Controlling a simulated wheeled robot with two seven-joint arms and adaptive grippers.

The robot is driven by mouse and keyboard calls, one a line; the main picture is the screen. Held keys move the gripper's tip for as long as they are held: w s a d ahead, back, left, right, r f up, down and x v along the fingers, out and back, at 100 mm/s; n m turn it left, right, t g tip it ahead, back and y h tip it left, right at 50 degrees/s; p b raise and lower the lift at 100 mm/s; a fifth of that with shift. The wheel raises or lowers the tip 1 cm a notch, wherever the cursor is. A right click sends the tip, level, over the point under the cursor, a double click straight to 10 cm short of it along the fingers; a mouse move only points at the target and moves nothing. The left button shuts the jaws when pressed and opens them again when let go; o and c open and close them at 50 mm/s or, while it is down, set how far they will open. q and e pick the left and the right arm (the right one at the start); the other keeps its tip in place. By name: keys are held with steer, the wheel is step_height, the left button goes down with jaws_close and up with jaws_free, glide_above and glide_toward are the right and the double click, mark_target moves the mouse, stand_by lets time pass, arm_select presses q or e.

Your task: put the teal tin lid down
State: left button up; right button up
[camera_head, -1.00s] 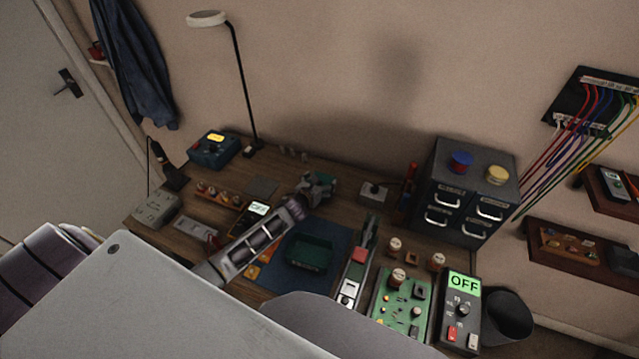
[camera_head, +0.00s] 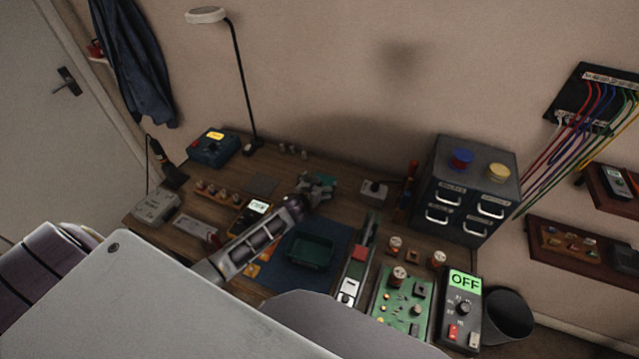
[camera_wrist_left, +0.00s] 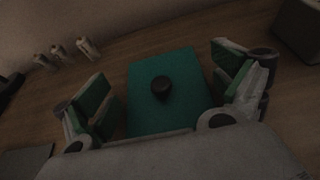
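The teal tin lid (camera_wrist_left: 149,112) shows in the left wrist view as a flat square plate with a black knob in its middle. It appears to lie flat on the wooden bench. My left gripper (camera_wrist_left: 165,82) has its green-padded fingers spread on either side of it, with a visible gap at the left finger. In the head view my left gripper (camera_head: 318,184) is over the back middle of the bench and hides most of the lid. The open teal tin (camera_head: 311,252) stands on a blue mat. My right gripper is not in view.
A grey switch box (camera_head: 373,191) stands right of the gripper, and a dark drawer cabinet (camera_head: 466,196) is beyond it. Several small grey pegs (camera_wrist_left: 63,52) stand behind the lid at the left.

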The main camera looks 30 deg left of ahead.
arm_select(q)
steer(key=shift+r, duration=0.1)
stand_by(0.3)
steer(key=shift+r+p, duration=0.35)
steer(key=shift+r, duration=0.2)
steer(key=shift+v, duration=6)
